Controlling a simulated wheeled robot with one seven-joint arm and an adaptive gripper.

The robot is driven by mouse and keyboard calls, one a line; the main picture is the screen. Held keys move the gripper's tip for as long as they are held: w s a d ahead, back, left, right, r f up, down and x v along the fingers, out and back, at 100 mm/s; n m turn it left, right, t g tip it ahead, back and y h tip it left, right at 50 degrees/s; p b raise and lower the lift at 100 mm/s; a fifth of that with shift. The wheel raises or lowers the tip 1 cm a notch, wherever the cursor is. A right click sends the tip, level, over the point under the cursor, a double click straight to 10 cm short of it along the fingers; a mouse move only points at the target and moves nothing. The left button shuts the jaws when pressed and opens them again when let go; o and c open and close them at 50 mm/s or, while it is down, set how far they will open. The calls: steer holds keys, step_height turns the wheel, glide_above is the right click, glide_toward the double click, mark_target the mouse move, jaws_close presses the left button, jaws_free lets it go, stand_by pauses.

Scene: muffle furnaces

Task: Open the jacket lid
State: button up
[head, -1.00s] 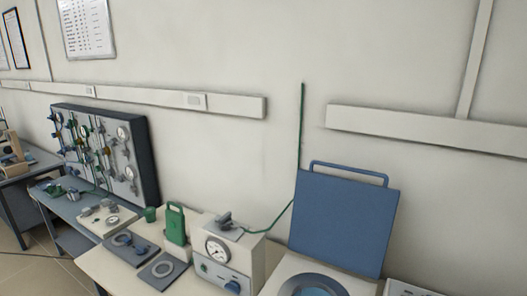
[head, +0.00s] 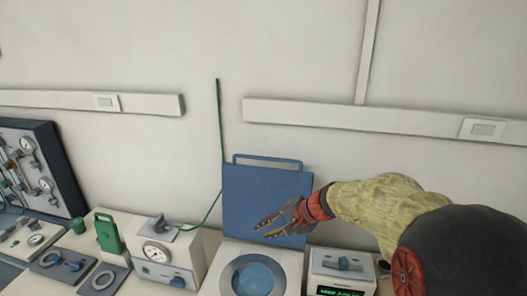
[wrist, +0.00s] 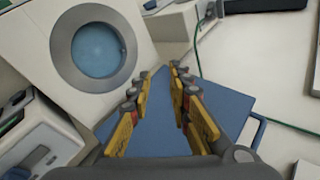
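The blue jacket lid (head: 262,196) stands upright at the back of a white unit, with a blue bar handle (head: 268,159) along its top edge. The round opening (head: 252,278) in front of it is uncovered and shows a light blue inside. My gripper (head: 262,232) is in front of the lid's lower right part in the head view. Its fingers are apart with nothing between them. In the wrist view my gripper (wrist: 159,72) shows over the blue lid (wrist: 236,112), with the round opening (wrist: 97,48) to the upper left. I cannot tell whether it touches the lid.
A white gauge box (head: 165,262) with a green tube stands left of the unit. A white device with a green display (head: 342,268) stands to the right. A green-handled item (head: 107,232) and flat plates are farther left. The wall is behind the lid.

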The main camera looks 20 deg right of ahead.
steer(key=w+d+r+m+t, duration=0.3)
steer(key=w+d, duration=0.1)
steer(key=w, duration=0.3)
steer(key=w+d+r+m+t, duration=0.2)
steer(key=w+d, duration=0.3)
steer(key=w, duration=0.1)
steer(key=m+t+h, duration=0.2)
steer(key=t, duration=0.1)
glide_toward(262, 158)
steer(key=w+d, duration=0.1)
steer(key=d, duration=0.1)
steer(key=f+p+x, duration=0.1)
steer(key=p+x, duration=0.1)
steer(key=x, duration=1)
steer(key=shift+w, duration=0.2)
steer(key=shift+f, duration=0.15)
steer(key=c, duration=0.3)
jaws_close()
steer(key=shift+f, duration=0.1)
